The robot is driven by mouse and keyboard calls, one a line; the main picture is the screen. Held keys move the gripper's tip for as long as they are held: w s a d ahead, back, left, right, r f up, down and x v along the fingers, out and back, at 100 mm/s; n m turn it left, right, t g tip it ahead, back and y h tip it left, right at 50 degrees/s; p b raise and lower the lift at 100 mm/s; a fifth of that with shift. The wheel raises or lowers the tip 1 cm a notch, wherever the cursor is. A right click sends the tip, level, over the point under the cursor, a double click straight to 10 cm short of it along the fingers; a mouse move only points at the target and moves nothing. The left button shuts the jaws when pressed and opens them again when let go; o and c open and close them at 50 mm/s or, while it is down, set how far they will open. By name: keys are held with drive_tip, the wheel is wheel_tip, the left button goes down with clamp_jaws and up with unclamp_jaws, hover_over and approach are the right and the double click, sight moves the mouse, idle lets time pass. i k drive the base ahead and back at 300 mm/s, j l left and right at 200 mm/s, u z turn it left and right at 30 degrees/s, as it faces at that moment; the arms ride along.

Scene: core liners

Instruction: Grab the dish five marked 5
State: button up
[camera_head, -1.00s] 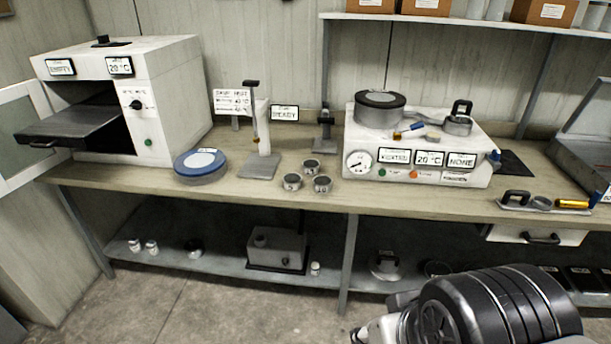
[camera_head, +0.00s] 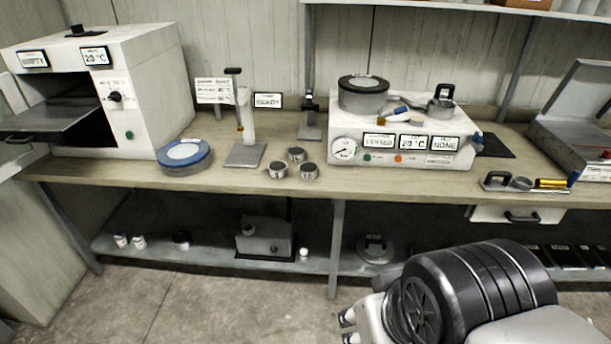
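Three small round metal dishes stand close together on the bench: a left one (camera_head: 278,171), a back one (camera_head: 296,155) and a right one (camera_head: 309,172). Their marks are too small to read, so I cannot tell which is marked 5. My gripper (camera_head: 348,328) shows only in part at the bottom of the view, in front of and below the bench, well apart from the dishes. Nothing is seen in it, and its finger opening is not clear.
The wooden bench (camera_head: 400,187) has a front edge between my arm and the dishes. A blue-rimmed round pan (camera_head: 184,155) and a drop stand (camera_head: 245,150) are left of them. A white vacuum unit (camera_head: 400,145) is right. A lower shelf (camera_head: 215,262) holds small items.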

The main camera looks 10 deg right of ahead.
sight(277, 169)
drive_tip(key=i+j+z, duration=0.1)
drive_tip(key=z, duration=0.6)
drive_tip(key=i+j+z, duration=0.3)
drive_tip(key=j, duration=0.6)
drive_tip(key=i+j+z, duration=0.15)
drive_tip(key=j+z, duration=0.15)
drive_tip(key=j, duration=0.65)
drive_tip(key=j+z, duration=0.35)
drive_tip(key=j, duration=0.6)
